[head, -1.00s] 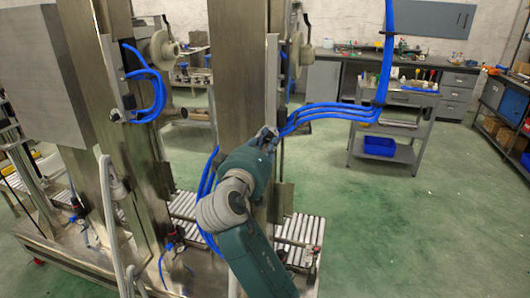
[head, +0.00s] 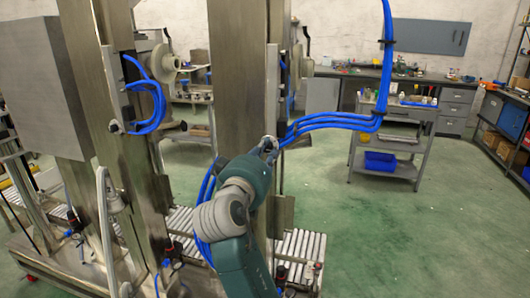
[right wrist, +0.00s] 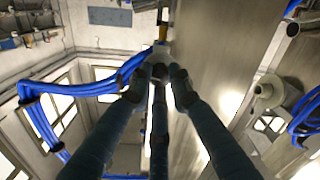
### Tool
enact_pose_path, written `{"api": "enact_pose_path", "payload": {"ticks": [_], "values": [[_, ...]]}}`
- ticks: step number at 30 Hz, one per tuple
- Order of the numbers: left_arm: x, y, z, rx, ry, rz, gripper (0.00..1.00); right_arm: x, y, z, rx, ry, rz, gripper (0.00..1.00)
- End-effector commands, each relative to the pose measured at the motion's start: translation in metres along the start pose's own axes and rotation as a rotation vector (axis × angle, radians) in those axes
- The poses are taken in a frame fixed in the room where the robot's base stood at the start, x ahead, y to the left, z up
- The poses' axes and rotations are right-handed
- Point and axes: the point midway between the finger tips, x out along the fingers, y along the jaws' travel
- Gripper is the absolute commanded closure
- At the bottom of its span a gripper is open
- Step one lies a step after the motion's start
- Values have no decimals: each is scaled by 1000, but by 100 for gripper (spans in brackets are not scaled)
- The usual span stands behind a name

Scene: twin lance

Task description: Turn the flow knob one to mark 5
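My right gripper (head: 268,148) is at the side of the near metal column, beside the blue hoses. In the right wrist view its dark fingers (right wrist: 159,84) converge close around a small pale part (right wrist: 159,56), which could be the flow knob. The fingertips cover much of that part, so I cannot tell whether they touch or grip it. A brassy fitting (right wrist: 163,32) shows just beyond it. No knob markings or mark 5 can be read in either view. My left gripper is not in view.
The near metal column (head: 238,80) stands beside the gripper. Blue hoses (head: 330,122) run right and up from there. A pale flanged part (head: 165,64) sits on the other column. A roller conveyor (head: 298,245) lies below. A cart (head: 395,140) stands on open floor to the right.

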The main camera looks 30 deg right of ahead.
Motion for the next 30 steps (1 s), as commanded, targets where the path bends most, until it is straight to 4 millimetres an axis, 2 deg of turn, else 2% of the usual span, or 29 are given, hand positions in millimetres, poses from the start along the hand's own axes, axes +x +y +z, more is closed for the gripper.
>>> {"api": "enact_pose_path", "payload": {"ticks": [1,3,14,24,30], "values": [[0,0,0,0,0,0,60,0,-3,4,-3,-9,-5,73],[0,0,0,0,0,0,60,0,-3,4,-3,-8,-5,62],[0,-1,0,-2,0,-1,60,0,3,-4,1,-2,-1,62],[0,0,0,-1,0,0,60,-1,38,-55,4,-2,-2,62],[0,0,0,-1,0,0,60,-2,52,-75,1,-4,-3,62]]}}
